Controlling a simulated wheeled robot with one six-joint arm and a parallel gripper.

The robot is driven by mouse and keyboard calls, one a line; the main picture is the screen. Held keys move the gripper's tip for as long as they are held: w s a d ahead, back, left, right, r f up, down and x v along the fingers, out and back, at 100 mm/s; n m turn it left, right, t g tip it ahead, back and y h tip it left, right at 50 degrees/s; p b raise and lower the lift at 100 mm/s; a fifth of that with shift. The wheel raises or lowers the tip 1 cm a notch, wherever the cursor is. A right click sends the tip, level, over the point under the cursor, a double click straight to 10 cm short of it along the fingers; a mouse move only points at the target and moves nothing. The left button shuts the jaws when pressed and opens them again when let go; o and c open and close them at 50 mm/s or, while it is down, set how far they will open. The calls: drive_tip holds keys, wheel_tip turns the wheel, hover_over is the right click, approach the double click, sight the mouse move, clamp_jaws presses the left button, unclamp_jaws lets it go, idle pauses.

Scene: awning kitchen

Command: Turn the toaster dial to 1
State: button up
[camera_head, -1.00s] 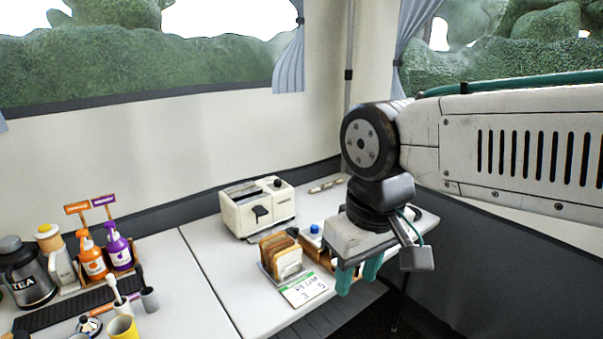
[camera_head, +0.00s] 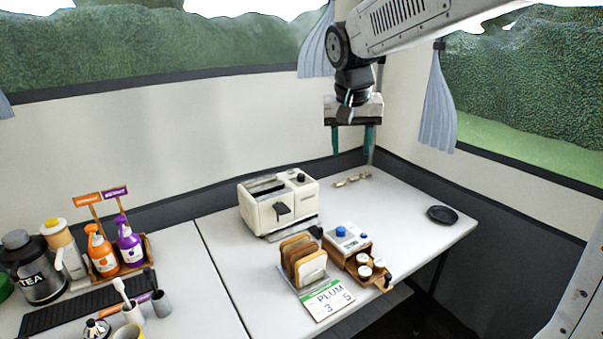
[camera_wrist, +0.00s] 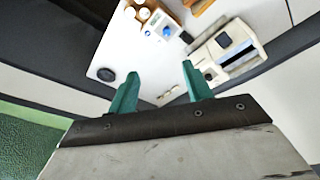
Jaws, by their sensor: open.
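The cream toaster (camera_head: 279,204) stands on the white table, with two slots on top and a dark lever on its front. A small dark round knob (camera_head: 301,177) sits on top at its right end; its setting is too small to read. The toaster also shows in the wrist view (camera_wrist: 222,52), at the right. My gripper (camera_head: 353,154) is open and empty, high above the back right of the table, right of the toaster and apart from it. Its two green fingers (camera_wrist: 157,85) point down at the table in the wrist view.
A black dish (camera_head: 442,215) lies at right. Bottles (camera_head: 131,243) stand left.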

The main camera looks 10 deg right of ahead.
drive_tip(key=w+a+f+m, duration=0.1)
drive_tip(key=w+f, duration=0.2)
drive_tip(key=w, duration=0.8)
drive_tip(key=m+t+h, duration=0.1)
drive_tip(key=m, duration=0.2)
approach(301, 175)
drive_tip(key=f, duration=0.1)
drive_tip(key=x, duration=0.7)
drive_tip(key=shift+w+d, duration=0.15)
drive_tip(key=shift+w, duration=0.05)
drive_tip(key=shift+w+f, duration=0.1)
drive_tip(key=shift+f, duration=0.15)
drive_tip(key=c, duration=1)
